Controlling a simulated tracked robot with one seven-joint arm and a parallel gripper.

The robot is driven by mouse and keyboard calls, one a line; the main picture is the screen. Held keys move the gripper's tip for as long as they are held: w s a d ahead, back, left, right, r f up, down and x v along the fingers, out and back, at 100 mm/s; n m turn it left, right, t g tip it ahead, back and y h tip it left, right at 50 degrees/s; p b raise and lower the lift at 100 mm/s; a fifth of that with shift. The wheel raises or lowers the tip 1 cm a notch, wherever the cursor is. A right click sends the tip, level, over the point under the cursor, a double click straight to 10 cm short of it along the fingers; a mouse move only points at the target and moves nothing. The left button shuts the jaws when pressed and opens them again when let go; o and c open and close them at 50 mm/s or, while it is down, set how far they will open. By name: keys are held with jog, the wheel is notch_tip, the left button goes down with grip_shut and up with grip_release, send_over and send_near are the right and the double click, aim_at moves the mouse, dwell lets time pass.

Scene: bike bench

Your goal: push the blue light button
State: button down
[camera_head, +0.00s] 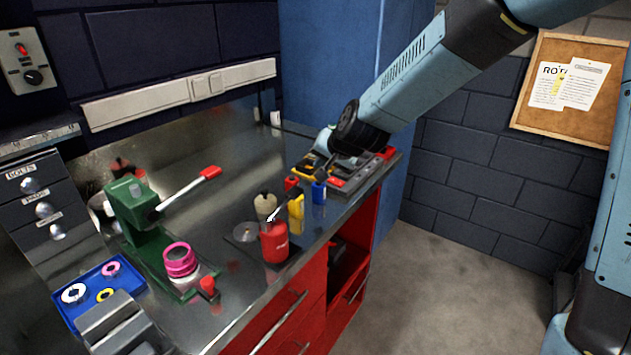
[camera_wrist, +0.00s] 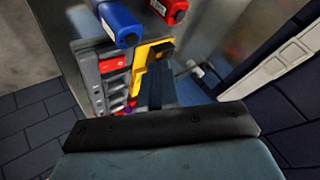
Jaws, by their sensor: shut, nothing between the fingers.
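A small blue cylinder (camera_head: 319,192), which looks like the blue light, stands near the bench's right front edge in the head view. In the wrist view the dark fingers (camera_wrist: 162,88) partly hide a yellow tool.
A similar red cylinder (camera_head: 291,183) stands beside the blue one. A yellow bottle (camera_head: 296,207) and a red can (camera_head: 274,243) stand nearer. A grey tray (camera_head: 362,178) with red parts lies to the right. A green press (camera_head: 138,215) is at left.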

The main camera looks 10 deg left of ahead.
aim_at(321, 186)
notch_tip(321, 186, up, 4)
jog(key=shift+f, duration=0.15)
dwell(0.3)
jog(key=shift+s, duration=0.15)
dwell(1.8)
